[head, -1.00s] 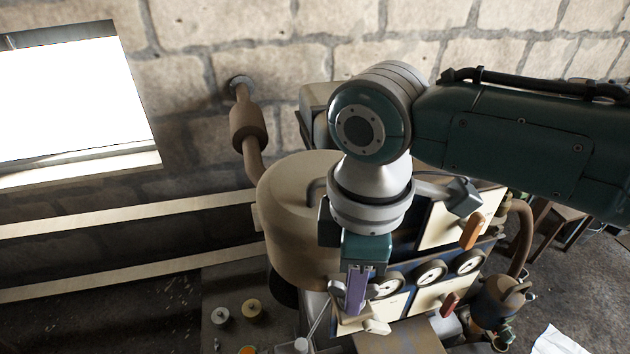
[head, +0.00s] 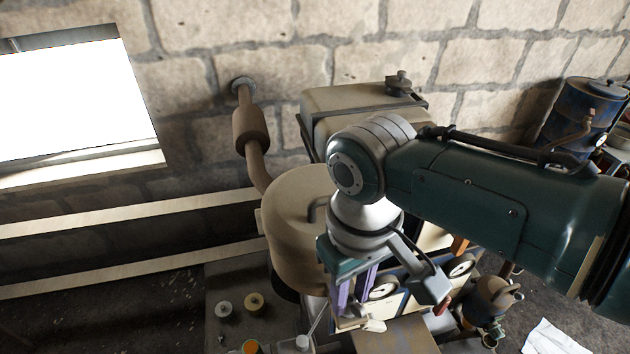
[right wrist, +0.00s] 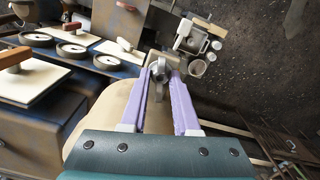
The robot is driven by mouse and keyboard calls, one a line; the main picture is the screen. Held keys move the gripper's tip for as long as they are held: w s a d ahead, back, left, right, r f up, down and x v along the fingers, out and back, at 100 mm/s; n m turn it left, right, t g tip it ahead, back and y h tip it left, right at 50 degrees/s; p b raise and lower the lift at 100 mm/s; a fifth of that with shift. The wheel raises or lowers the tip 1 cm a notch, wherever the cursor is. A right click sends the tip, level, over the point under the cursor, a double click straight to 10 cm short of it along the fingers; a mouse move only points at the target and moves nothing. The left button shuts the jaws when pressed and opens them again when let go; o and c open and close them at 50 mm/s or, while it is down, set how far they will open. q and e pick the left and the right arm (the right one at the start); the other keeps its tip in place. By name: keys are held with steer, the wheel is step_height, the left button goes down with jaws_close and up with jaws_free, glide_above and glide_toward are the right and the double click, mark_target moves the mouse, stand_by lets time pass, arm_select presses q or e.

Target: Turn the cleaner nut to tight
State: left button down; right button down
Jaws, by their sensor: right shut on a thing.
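The cleaner nut (right wrist: 160,76), a small grey winged piece, shows between the fingertips in the right wrist view. My right gripper (right wrist: 164,70) has two long purple fingers, one on each side of the nut, and is shut on it. In the head view my right gripper (head: 350,312) points down in front of the big beige drum (head: 292,235). There the wrist and fingers hide the nut, and I cannot tell how tight it is. My left gripper is not in view.
Round dials (head: 460,266) and cream panels stand close to the right of the gripper. A beige tank (head: 350,103) sits behind my arm. Small round caps (head: 254,301) lie on the dark surface at lower left. A rusty pipe (head: 250,130) runs down the wall.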

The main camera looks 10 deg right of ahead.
mark_target(349, 300)
steer(key=shift+m+p, duration=0.35)
steer(key=shift+m, duration=1.15)
steer(key=c, duration=0.9)
jaws_free()
steer(key=shift+r, duration=0.6)
step_height(349, 300, up, 9)
steer(key=shift+f, duration=0.1)
